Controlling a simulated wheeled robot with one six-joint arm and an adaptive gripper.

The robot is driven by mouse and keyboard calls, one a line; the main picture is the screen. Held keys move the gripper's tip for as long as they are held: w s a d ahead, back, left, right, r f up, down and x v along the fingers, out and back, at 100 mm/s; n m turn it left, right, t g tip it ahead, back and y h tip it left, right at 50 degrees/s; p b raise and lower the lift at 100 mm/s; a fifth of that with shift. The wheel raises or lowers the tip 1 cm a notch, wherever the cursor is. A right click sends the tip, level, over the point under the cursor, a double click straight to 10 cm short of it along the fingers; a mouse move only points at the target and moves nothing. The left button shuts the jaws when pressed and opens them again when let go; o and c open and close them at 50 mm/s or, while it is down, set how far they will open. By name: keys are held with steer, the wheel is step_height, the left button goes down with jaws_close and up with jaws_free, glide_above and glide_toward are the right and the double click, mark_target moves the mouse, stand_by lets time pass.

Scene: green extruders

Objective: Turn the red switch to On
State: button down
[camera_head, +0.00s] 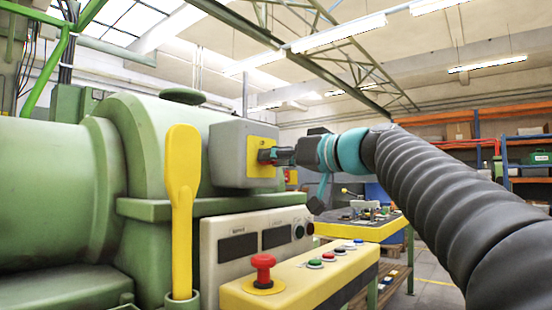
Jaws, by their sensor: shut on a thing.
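The red switch (265,155) sits on a yellow plate (262,171) on the right face of a grey box on the green machine. Only a small part of the switch shows, because my gripper covers most of it. My gripper (274,156) reaches in from the right, level with the switch, and its fingers are shut on the switch. I cannot read any position marks on the plate, so the switch's setting is not clear.
Below the grey box (227,155), a control panel (233,265) carries a red mushroom button (263,268) and several coloured buttons. A yellow paddle-shaped tool (182,200) stands upright at the left. A yellow-edged table (370,234) and shelves (527,170) are behind at right.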

steer(key=shift+r+m+g+p, duration=0.1)
steer(key=shift+m+g+p, duration=0.15)
steer(key=shift+m+p, duration=2.95)
steer(key=shift+r+m+g+p, duration=0.2)
steer(key=shift+m+p, duration=0.7)
steer(key=shift+m, duration=4.6)
steer(key=shift+f, duration=0.1)
steer(key=c, duration=0.8)
jaws_free()
steer(key=shift+d, duration=0.1)
steer(key=v, duration=1.2)
